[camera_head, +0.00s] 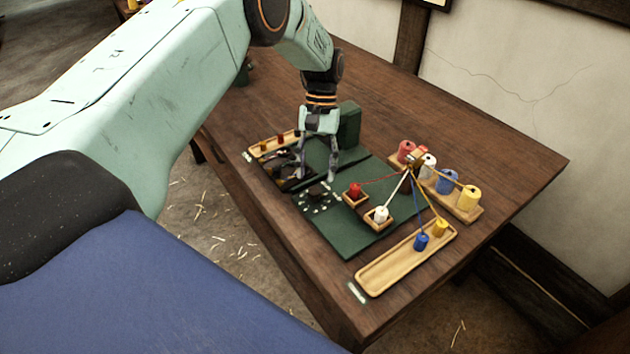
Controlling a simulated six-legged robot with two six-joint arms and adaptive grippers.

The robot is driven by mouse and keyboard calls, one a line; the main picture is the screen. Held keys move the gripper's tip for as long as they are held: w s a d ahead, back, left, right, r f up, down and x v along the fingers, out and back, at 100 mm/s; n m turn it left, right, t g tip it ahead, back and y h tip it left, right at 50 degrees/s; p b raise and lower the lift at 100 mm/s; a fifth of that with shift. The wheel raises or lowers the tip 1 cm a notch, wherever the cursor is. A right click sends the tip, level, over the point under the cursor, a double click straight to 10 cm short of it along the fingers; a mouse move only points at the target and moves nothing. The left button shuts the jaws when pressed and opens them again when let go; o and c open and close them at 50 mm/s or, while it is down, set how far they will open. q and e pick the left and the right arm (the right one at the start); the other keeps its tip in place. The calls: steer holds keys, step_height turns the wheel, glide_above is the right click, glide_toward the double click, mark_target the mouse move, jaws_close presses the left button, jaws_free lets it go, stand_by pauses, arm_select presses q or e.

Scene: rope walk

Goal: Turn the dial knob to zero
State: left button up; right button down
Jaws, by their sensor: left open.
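The dial is a ring of white marks (331,205) on the green mat, with a small dark knob (316,192) at its middle. My left gripper (316,177) points down with its two dark fingers apart and nothing seen between them. Its fingertips appear just above and behind the knob; whether they touch it I cannot tell. Which mark the knob points to is too small to read. My right gripper is not in view.
Red (354,190) and white (381,214) bobbins sit in small wooden holders. Coloured threads run to a rack (468,212) of spools. A wooden tray (400,266) holds blue and yellow bobbins. A green block (349,122) stands behind the gripper. The table's right end is clear.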

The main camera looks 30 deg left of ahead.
arm_select(q)
steer(key=v, duration=0.8)
steer(key=shift+s, duration=0.1)
stand_by(0.3)
